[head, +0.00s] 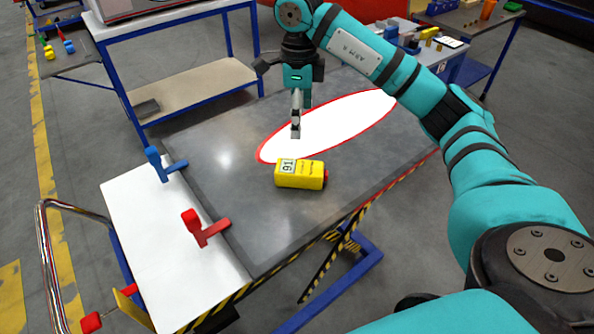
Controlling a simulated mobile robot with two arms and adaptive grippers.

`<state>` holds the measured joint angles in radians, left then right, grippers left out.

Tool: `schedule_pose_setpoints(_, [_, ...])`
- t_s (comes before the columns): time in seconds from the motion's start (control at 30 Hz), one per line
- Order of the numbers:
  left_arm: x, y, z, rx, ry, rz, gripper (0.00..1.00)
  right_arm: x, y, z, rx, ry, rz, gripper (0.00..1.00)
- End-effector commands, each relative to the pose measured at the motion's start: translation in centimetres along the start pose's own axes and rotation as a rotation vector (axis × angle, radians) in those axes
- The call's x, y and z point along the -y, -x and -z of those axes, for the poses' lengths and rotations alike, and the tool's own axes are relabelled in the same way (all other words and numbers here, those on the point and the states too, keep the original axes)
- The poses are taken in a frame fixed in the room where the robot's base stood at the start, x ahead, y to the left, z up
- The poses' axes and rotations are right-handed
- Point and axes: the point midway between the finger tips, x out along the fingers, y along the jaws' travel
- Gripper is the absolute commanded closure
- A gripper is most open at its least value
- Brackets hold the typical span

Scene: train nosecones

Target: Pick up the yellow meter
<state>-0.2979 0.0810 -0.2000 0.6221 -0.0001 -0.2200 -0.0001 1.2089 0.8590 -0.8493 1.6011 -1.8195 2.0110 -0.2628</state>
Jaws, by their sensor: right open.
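The yellow meter (312,174) lies on the grey table top (240,205), near its middle. It has a pale display reading 91 on its left part and a red bit at its right end. My right gripper (296,130) hangs pointing down above the table, behind the meter and close to the white oval. It is apart from the meter and holds nothing that I can see. The finger gap is hard to make out from this angle. My left gripper is not in view.
A white oval with a red rim (345,122) lies on the table behind the meter. A blue clamp (165,165) and a red clamp (205,228) stand at the left by a white panel (150,225). A blue-framed shelf bench (190,90) stands behind.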

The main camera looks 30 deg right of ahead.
Motion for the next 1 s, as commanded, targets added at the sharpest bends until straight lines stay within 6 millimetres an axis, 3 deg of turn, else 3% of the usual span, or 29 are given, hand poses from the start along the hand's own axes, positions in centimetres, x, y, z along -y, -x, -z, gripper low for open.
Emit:
schedule_pose_setpoints(0.4, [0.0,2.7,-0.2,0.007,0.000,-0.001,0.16,-0.3,-8.6,0.0,-0.001,0.001,-0.008,0.15])
schedule_pose_setpoints(0.77, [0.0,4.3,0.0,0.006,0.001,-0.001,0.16,-0.2,-11.9,-0.2,0.001,0.002,-0.008,0.15])
schedule_pose_setpoints(1.0, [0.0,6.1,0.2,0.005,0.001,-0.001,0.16,-0.2,-15.4,-0.4,0.004,0.002,-0.006,0.15])
